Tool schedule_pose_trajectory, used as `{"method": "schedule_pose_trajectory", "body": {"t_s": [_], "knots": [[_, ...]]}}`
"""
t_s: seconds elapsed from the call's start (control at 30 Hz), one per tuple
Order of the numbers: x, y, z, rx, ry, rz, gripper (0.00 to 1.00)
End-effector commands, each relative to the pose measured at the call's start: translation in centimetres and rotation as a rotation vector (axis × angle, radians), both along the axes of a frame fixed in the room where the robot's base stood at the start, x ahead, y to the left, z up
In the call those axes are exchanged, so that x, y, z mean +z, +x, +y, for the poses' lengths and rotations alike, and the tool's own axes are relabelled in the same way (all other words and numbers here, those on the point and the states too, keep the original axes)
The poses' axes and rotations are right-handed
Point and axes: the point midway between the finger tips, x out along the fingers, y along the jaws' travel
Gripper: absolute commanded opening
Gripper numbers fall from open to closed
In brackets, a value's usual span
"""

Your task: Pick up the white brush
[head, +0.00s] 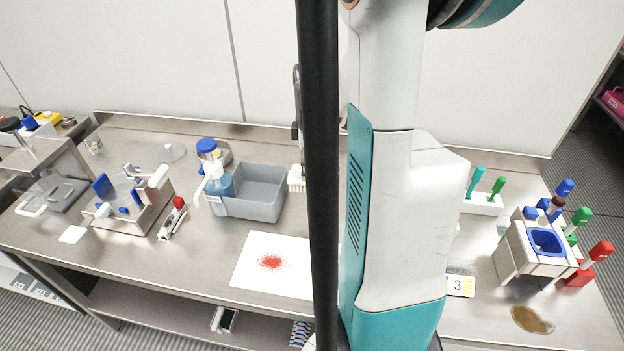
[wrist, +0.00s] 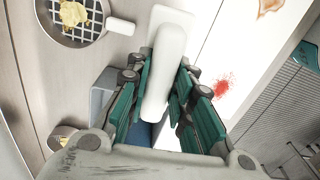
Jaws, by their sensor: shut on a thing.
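The white brush (wrist: 165,72) shows in the wrist view as a long, rounded white handle between the green fingers of my gripper (wrist: 163,88). The gripper is shut on the handle. Beyond the fingers, a wider white part shows at the top of the view. In the head view, the brush's white bristled end (head: 296,180) peeks out left of a black pole, beside the grey bin. My gripper is mostly hidden behind that pole in the head view. I cannot tell whether the bristles touch the table.
Red powder (head: 270,262) lies on a white sheet (head: 248,277) in front. A pan (wrist: 78,36) shows in the wrist view. A blue-lined holder (head: 512,262) stands at right.

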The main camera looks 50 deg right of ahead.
Motion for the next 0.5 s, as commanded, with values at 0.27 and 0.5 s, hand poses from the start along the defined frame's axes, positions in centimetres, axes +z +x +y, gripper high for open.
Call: {"method": "schedule_pose_trajectory", "body": {"t_s": [0.27,0.5], "knots": [[5.6,0.0,0.0,0.0,0.0,0.0,0.0],[8.2,0.0,0.0,0.0,0.0,0.0,0.0]]}}
